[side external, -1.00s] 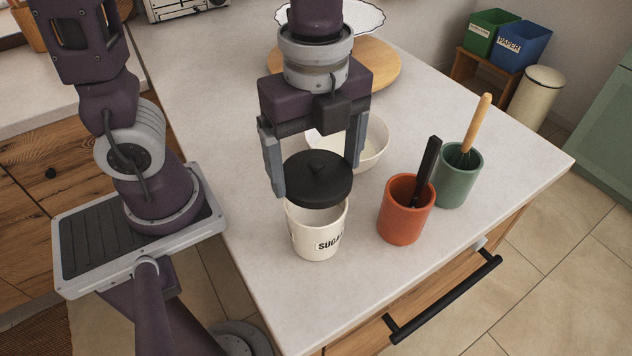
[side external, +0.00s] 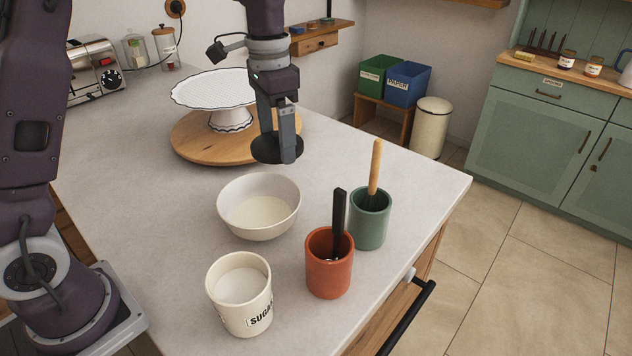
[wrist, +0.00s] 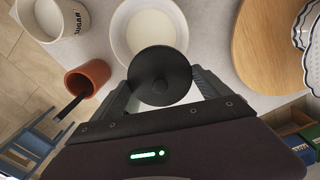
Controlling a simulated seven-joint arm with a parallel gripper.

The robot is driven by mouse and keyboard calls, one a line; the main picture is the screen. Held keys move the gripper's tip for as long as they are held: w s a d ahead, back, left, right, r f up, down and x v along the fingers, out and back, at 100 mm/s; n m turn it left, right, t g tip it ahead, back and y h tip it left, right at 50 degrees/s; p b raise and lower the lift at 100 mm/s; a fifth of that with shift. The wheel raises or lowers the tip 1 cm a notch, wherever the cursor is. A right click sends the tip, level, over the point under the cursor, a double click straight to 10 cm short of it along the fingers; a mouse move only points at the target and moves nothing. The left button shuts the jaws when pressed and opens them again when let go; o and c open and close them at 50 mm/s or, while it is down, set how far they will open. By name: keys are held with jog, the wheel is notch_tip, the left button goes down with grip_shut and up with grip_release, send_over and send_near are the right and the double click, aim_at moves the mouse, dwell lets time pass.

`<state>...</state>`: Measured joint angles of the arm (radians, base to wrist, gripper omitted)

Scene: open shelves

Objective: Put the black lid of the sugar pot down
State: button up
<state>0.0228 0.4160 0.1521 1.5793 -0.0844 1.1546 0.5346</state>
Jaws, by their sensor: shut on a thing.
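My gripper (side external: 283,135) is shut on the black lid (side external: 268,152) and holds it up over the counter, at the near right edge of the round wooden board. In the wrist view the round black lid (wrist: 160,77) sits between the two fingers of my gripper (wrist: 160,90). The cream sugar pot (side external: 240,308) stands open at the front of the counter, its pale contents showing. It also shows in the wrist view (wrist: 72,22). The lid is well away from the pot, behind the white bowl. Its height above the counter is hard to tell.
A white bowl (side external: 259,216) stands mid-counter. An orange cup (side external: 328,275) with a black-handled tool and a green cup (side external: 370,228) with a whisk stand at right. A white cake stand (side external: 215,92) rests on the wooden board (side external: 190,148). Bare counter (side external: 140,200) lies left of the bowl.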

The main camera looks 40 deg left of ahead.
jog(key=w+a+f+n, duration=0.3)
jog(key=w, duration=0.4)
send_over(317, 181)
notch_tip(317, 181, down, 3)
notch_tip(317, 181, down, 10)
jog(key=shift+f, duration=0.1)
jog(key=o, duration=1.1)
jog(key=shift+o, duration=0.2)
notch_tip(317, 181, up, 12)
